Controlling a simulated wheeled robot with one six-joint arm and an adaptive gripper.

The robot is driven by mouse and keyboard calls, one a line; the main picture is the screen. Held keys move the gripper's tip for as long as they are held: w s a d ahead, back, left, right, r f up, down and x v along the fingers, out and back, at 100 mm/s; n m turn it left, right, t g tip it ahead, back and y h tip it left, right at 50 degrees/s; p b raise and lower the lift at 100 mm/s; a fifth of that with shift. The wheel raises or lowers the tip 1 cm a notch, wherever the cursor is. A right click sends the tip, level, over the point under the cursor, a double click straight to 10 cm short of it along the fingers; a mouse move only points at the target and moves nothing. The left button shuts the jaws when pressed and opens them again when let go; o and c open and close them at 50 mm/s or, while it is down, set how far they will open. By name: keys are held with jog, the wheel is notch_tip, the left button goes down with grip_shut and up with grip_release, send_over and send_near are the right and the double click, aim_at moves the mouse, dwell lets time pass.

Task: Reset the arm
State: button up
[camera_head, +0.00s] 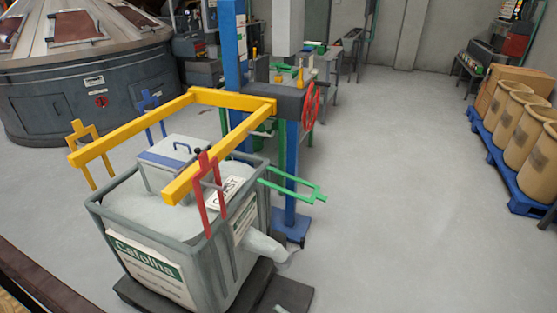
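My arm and my gripper do not show anywhere in the head camera view, so its pose and opening are hidden. A grey bin (225,262) labelled "Cafolha" stands in the lower middle, filled with pale material (135,205). A yellow lifting frame (125,129) reaches over the bin from a blue column (235,60). Red (203,180), green (300,190), blue (149,103) and yellow (82,150) fork-shaped parts stand around the bin. A pale spout-like part (266,246) sticks out at its right side.
A large round grey machine (75,95) fills the upper left. A red handwheel (311,105) sits beside the lift. At right, several tan barrels (543,160) stand on a blue pallet (497,160). The grey floor (410,190) between lift and pallet is clear.

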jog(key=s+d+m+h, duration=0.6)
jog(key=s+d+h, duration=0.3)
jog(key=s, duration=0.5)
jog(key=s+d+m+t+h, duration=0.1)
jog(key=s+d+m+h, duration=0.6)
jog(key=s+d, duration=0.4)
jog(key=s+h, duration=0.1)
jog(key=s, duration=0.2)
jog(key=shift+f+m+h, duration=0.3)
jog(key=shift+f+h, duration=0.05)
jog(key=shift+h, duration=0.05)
